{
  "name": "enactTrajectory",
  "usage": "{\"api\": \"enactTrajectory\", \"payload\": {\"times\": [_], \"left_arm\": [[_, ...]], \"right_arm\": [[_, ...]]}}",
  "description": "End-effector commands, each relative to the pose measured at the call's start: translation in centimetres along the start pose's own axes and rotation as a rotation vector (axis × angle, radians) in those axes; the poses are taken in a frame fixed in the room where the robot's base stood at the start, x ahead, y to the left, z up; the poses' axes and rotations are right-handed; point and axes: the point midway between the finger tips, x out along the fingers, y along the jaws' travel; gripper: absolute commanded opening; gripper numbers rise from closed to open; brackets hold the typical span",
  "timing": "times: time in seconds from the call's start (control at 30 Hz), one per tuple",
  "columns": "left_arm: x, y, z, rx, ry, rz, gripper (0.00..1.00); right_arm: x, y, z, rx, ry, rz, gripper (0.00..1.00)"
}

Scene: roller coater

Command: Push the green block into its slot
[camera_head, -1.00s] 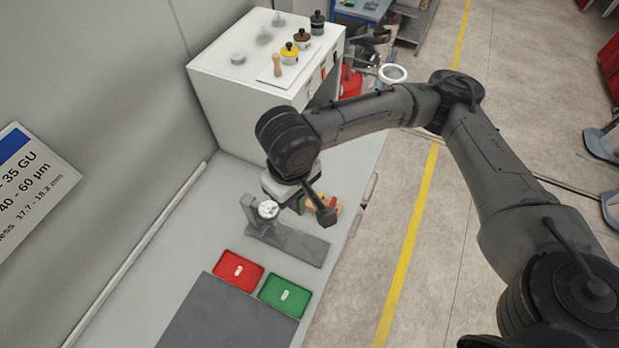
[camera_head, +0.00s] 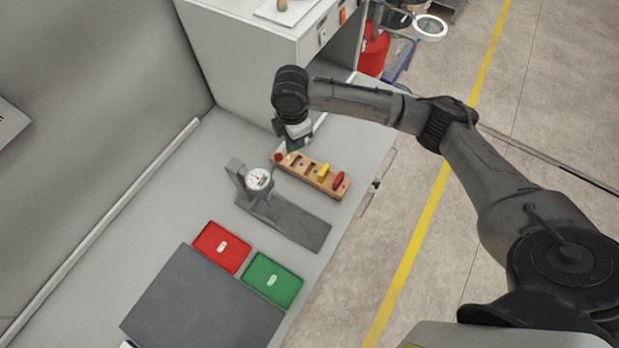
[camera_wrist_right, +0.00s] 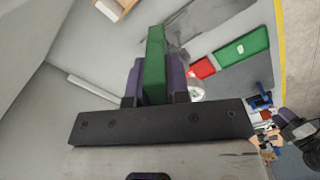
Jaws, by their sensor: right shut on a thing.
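The green block (camera_wrist_right: 155,55) is long and narrow, and sticks out beyond my right gripper's purple fingers (camera_wrist_right: 155,85) in the right wrist view. My right gripper (camera_head: 292,143) is shut on it at the far-left end of the wooden slotted rack (camera_head: 328,184) in the head view. Only a small bit of green (camera_head: 289,148) shows there below the fingers. A red piece (camera_head: 340,181) and a yellow piece (camera_head: 323,171) stand in the rack's right part; dark slots lie to their left. Whether the green block touches the rack, I cannot tell.
A dial gauge (camera_head: 258,180) on a grey stand is close in front of the rack. A red tray (camera_head: 222,246) and a green tray (camera_head: 272,279) lie nearer. A white cabinet (camera_head: 247,52) stands behind. The bench right of the rack is narrow.

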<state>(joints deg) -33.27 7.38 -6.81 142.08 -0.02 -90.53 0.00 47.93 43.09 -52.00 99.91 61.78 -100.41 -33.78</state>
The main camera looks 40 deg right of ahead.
Motion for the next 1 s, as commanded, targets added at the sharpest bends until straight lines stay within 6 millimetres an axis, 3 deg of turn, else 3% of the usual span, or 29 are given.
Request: {"api": "enactTrajectory", "payload": {"times": [0.03,0.1,0.3,0.6,0.8,1.0], "left_arm": [[1.6,0.1,0.5,0.000,0.000,0.000,0.47],[2.5,0.1,0.8,-0.001,0.000,0.001,0.47],[4.3,0.4,1.3,-0.006,0.001,0.005,0.47],[5.1,0.7,1.5,-0.013,0.002,0.012,0.47],[5.0,0.7,1.5,-0.012,0.002,0.011,0.47],[5.0,0.5,1.5,-0.006,0.002,0.007,0.47]], "right_arm": [[2.8,0.3,0.7,-0.064,0.000,-0.004,0.00],[5.0,0.8,1.6,-0.161,0.000,-0.004,0.00],[9.7,1.4,3.7,-0.374,0.001,-0.002,0.00],[13.6,1.6,5.0,-0.511,0.002,-0.001,0.00],[16.8,1.6,5.1,-0.520,0.002,-0.001,0.00],[18.6,1.6,5.2,-0.519,0.000,0.000,0.00]]}}
